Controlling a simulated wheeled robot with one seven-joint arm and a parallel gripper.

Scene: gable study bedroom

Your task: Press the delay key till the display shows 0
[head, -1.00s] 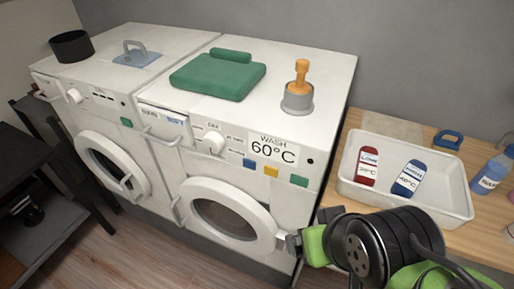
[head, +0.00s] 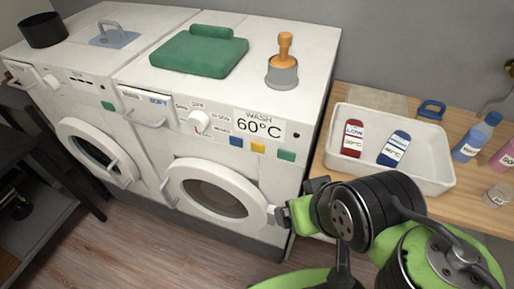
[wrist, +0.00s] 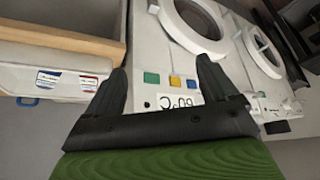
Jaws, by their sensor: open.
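The right-hand washing machine (head: 238,165) has a panel with a label reading WASH 60°C (head: 258,126). Below the label are a blue key (head: 236,141), a yellow key (head: 258,146) and a green key (head: 286,155). No key lettering is legible, so I cannot tell which is the delay key, and no numeric delay display can be made out. My gripper (head: 279,214) is open and empty, low in front of the machine, right of its round door. In the wrist view the fingers of my gripper (wrist: 160,72) frame the green key (wrist: 152,78), apart from it.
A second machine (head: 75,110) stands at left. A wooden counter (head: 475,190) at right holds a white tray (head: 440,175) with two labelled cards, and bottles.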

